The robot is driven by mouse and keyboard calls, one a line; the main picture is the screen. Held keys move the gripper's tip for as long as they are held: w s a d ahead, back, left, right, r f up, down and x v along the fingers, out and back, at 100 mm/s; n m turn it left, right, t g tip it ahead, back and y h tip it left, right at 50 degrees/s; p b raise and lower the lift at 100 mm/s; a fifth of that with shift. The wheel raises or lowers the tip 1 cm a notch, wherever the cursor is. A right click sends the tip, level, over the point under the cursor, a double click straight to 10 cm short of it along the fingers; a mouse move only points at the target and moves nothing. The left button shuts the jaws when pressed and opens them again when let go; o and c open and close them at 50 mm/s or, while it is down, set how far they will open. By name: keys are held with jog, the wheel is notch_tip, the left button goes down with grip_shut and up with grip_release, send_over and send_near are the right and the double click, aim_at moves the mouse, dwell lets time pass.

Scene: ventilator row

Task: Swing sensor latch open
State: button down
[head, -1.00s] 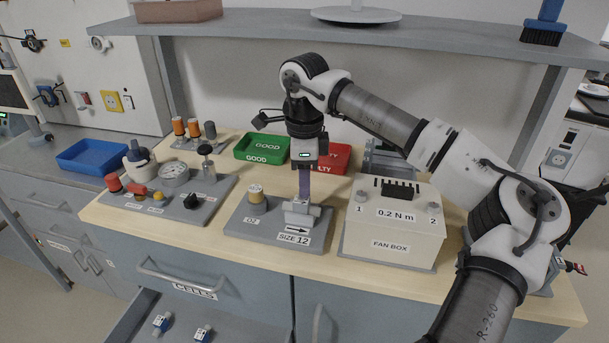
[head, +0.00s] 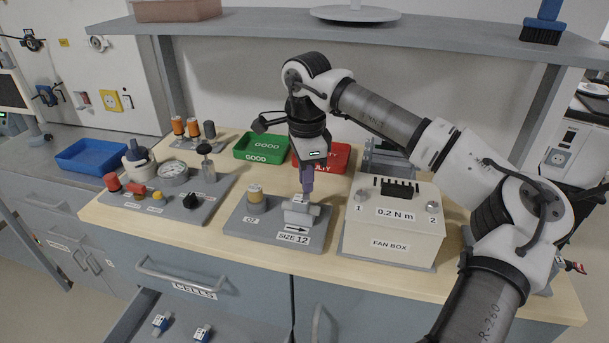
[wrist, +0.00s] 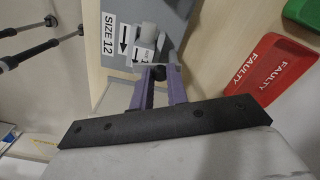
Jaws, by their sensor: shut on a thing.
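The sensor fixture is a grey plate (head: 262,232) marked O2 and SIZE 12, with a pale latch block (head: 297,214) at its right side. The block also shows in the wrist view (wrist: 143,55), with a black arrow label. My gripper (head: 307,189) comes down tilted just behind and above the block. In the wrist view its purple fingers (wrist: 158,80) are shut on a small dark part of the latch (wrist: 158,72). The fingers hide much of this part.
The fan box (head: 390,225) stands close on the right. A green GOOD tray (head: 258,158) and a red FAULTY tray (head: 340,168) lie behind. A plate with gauge and knobs (head: 172,205) is left. A shelf (head: 350,36) runs above; an open drawer is below.

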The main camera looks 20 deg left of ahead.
jog(key=n, duration=0.3)
jog(key=shift+w+d+n, duration=0.15)
jog(key=shift+d+n, duration=0.15)
jog(key=n, duration=0.3)
jog(key=shift+w+d+n, duration=0.2)
jog(key=shift+d+n, duration=0.05)
jog(key=shift+n, duration=0.05)
jog(key=n, duration=0.3)
jog(key=shift+w+d+r+n+p, duration=0.1)
jog(key=shift+w+d+n+p, duration=0.05)
jog(key=shift+w+n+p, duration=0.2)
jog(key=shift+w+d+n, duration=0.1)
jog(key=shift+w+n, duration=0.1)
jog(key=shift+n, duration=1.35)
jog(key=c, duration=1.4)
grip_release()
jog(key=shift+o, duration=0.2)
notch_tip(320, 180, up, 14)
jog(key=shift+b, duration=0.3)
